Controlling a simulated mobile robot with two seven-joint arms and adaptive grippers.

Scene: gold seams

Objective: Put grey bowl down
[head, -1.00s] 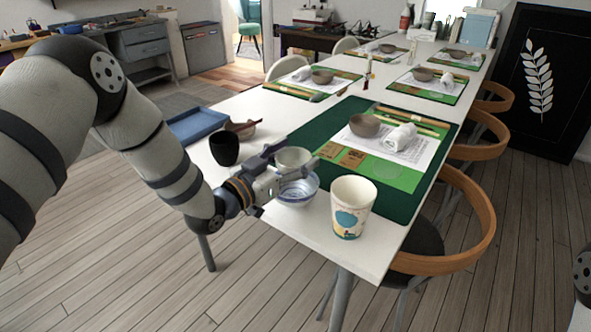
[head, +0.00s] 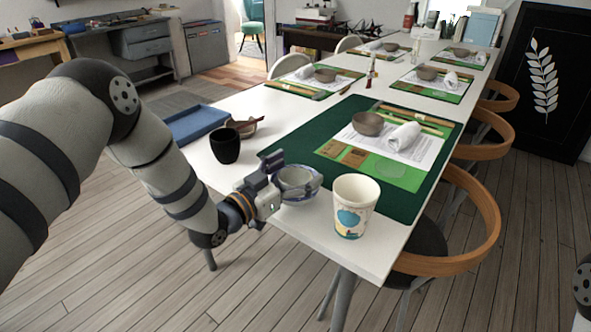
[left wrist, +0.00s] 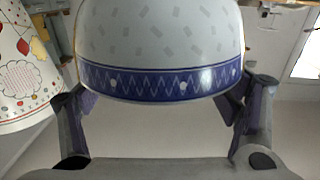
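The grey bowl (head: 296,174) appears nested in the blue-and-white bowl near the table's left front edge in the head view; little of it shows. The blue-and-white bowl (head: 301,196) has a blue patterned band. It fills the top middle of the left wrist view (left wrist: 160,45), upside down. My left gripper (head: 274,174) is at the left side of the bowls. In the left wrist view its fingers (left wrist: 160,108) are spread wide near the bowl's sides. Whether they still touch the grey bowl is hidden. My right gripper is not in view.
A patterned paper cup (head: 355,207) stands close right of the bowls. A black cup (head: 225,147) and a blue tray (head: 196,122) are to the left. A dark green mat (head: 292,142) lies behind, with a place setting. Chairs line the right side.

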